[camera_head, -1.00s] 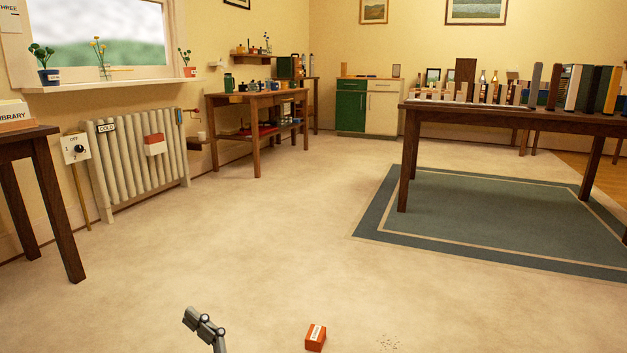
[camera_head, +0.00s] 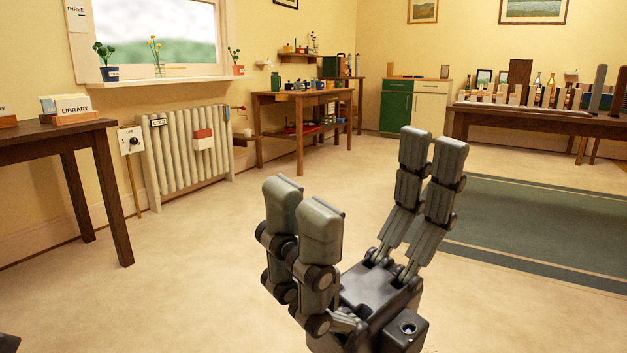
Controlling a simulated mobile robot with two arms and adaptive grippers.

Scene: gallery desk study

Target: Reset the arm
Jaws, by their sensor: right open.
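My right gripper (camera_head: 366,182) is large in the lower middle of the head view, pointing up with its grey jointed fingers spread wide. It is open, and nothing shows between its fingers. It is raised in front of the floor, and I see it touching nothing. My left gripper is not clearly in view; only a small dark piece shows at the bottom left corner, and I cannot tell what it is.
A dark wooden table (camera_head: 105,165) with a LIBRARY box (camera_head: 76,117) stands at left. A radiator (camera_head: 187,158), workbench (camera_head: 275,128) and green-and-white cabinet (camera_head: 395,107) line the walls. A long table (camera_head: 560,123) stands beyond a green rug (camera_head: 540,220). Pale floor (camera_head: 190,265) is open between.

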